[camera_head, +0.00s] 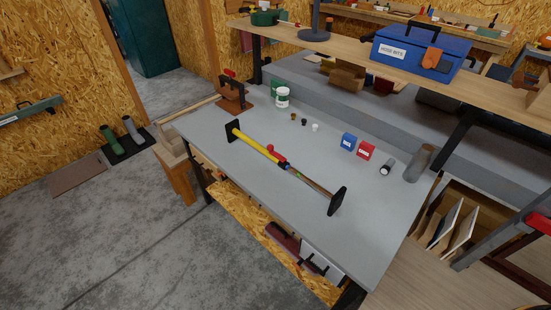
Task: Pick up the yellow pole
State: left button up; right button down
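The yellow pole (258,147) lies slantwise across the grey bench top (220,165). Its left end meets a black upright block (233,131). Toward the right the yellow gives way to a dark section and then a thin brown length that reaches a second black block (337,201). It seems to rest between the two blocks, but I cannot tell whether it is raised off the bench. Neither of my grippers shows in the head view.
A small red object (270,148) sits right beside the pole. The bench's front strip is clear.

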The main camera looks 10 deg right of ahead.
aim_at(232, 129)
jog(key=z, duration=0.4)
jog(key=i+j+z, duration=0.15)
jog(key=j+z, duration=0.15)
jog(key=i+j+z, duration=0.15)
jog(key=j+z, duration=0.45)
jog(key=j, duration=0.15)
jog(key=i+j+z, duration=0.1)
jog(key=j+z, duration=0.4)
jog(key=j, duration=2.9)
